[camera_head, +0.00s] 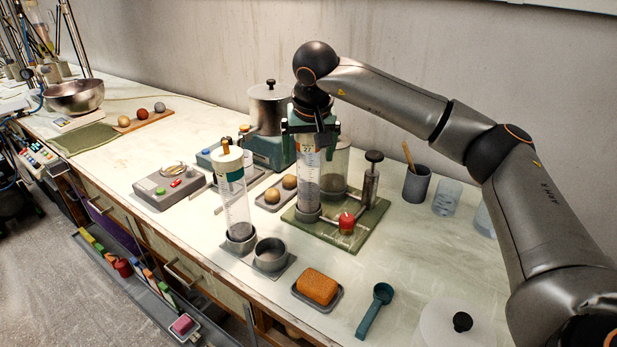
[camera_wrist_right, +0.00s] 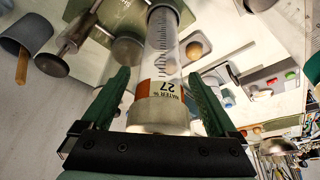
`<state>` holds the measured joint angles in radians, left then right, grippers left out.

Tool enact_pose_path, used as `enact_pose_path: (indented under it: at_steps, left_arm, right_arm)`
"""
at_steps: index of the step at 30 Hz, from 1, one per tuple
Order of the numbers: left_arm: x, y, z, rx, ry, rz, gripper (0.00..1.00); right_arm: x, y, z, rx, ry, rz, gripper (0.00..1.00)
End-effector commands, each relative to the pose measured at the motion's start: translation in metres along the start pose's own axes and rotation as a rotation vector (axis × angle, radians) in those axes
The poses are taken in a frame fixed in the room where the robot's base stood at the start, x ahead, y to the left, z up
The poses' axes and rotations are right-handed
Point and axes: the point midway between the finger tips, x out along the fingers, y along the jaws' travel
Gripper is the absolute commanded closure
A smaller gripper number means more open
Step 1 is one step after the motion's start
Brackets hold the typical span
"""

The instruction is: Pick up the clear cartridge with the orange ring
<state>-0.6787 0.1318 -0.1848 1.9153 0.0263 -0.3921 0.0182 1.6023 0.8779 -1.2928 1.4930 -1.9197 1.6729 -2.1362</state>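A clear cartridge (camera_head: 306,180) with graduation marks and a label reading 27 stands upright in a grey socket on the green base plate (camera_head: 342,236). In the right wrist view the cartridge (camera_wrist_right: 161,50) has an orange band (camera_wrist_right: 145,88) beside the label, close to its pale grey end cap (camera_wrist_right: 158,115). My right gripper (camera_head: 312,136) is above it, pointing down. Its green fingers (camera_wrist_right: 158,76) are open on either side of the cartridge's upper end, with gaps visible. A second clear cartridge (camera_head: 236,200), with a white cap and orange tip, stands to the left. My left gripper is out of view.
A red knob (camera_head: 346,223) and a dark-topped plunger (camera_head: 371,180) stand on the green plate, close right of the cartridge. A metal pot (camera_head: 270,105) is behind. An orange sponge (camera_head: 317,287) and teal scoop (camera_head: 376,308) lie in front.

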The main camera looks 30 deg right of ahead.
Motion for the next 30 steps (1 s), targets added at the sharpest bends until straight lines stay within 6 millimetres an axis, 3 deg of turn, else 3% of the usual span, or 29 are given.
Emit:
enact_pose_path:
  at_steps: [2, 24, 30]
  left_arm:
    - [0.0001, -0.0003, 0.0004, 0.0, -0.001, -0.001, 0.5]
    - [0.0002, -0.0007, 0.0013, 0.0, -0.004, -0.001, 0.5]
    - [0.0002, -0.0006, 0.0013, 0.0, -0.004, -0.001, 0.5]
  right_arm:
    - [-0.0002, 0.0, 0.0, 0.0, 0.0, 0.0, 0.17]
    - [-0.0006, -0.0003, 0.0001, 0.0, 0.0, -0.001, 1.0]
    - [-0.0006, -0.0003, 0.0, 0.0, 0.0, -0.001, 1.0]
